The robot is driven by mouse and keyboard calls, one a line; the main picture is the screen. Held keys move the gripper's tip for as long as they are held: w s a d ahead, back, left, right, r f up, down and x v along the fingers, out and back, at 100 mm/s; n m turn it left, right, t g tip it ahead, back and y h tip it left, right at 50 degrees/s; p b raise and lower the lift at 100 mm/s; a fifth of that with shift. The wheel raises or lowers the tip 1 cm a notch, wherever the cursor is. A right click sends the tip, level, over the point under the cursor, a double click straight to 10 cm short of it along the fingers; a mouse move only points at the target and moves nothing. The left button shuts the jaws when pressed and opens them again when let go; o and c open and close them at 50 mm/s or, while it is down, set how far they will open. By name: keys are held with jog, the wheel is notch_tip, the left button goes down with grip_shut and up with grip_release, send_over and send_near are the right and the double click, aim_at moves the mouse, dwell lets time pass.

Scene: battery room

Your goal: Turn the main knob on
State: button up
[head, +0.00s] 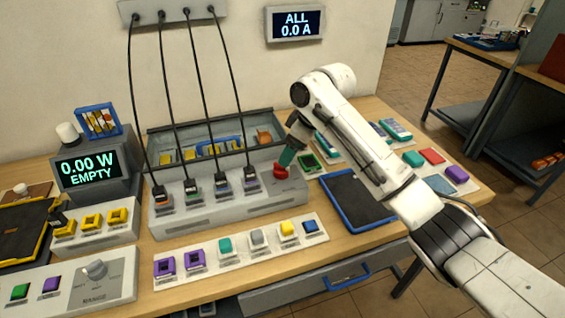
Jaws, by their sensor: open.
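A red knob (280,171) sits at the right end of the long grey charger box (215,213) on the bench. It is probably the main knob; its label is too small to read. My gripper (286,158) points down just above the knob, with its dark and teal end close over it. It is open and holds nothing that I can see. I cannot tell whether the fingers touch the knob or stand around it. The wall display (296,23) reads "ALL 0.0 A".
Several black cables (205,100) hang from the wall strip into the charger box. A white strip of coloured blocks (240,250) lies in front. A dark blue-edged tray (357,200) lies to the right. A grey knob panel (70,285) and an "EMPTY" display (88,168) are left.

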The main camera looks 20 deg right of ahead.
aim_at(281, 169)
jog(key=x, duration=0.7)
jog(key=shift+f, duration=0.1)
jog(key=c, duration=1)
jog(key=shift+p, duration=0.3)
jog(key=shift+c, duration=0.2)
